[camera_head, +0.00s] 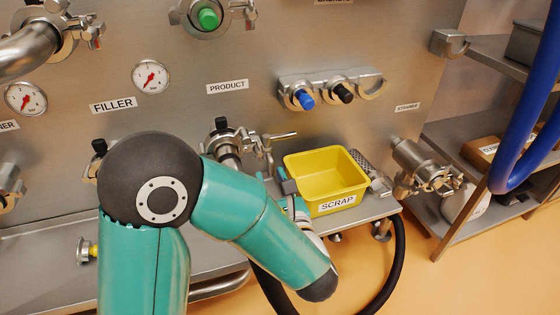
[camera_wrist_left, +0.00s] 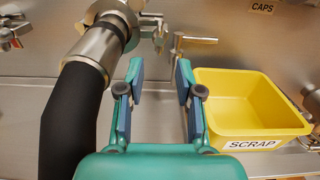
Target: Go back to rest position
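My left arm comes in from the left in the head view and bends down to the right. My left gripper (camera_head: 288,190) is partly hidden by my own arm, beside the left side of the yellow SCRAP bin (camera_head: 326,205). In the left wrist view the gripper (camera_wrist_left: 160,85) has its two fingers well apart, with nothing between them. There the SCRAP bin (camera_wrist_left: 252,146) is just right of the fingers and looks empty. A black hose (camera_wrist_left: 72,120) with a metal coupling (camera_wrist_left: 98,46) is left of the fingers. My right gripper is in neither view.
A steel panel carries gauges (camera_head: 150,76), a PRODUCT label (camera_head: 227,87), capped ports (camera_head: 303,98) and a lever valve (camera_head: 280,136). A steel shelf (camera_head: 382,208) bears the bin. A metal fitting (camera_head: 425,168), a blue hose (camera_head: 515,150) and a rack (camera_head: 470,225) are at right.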

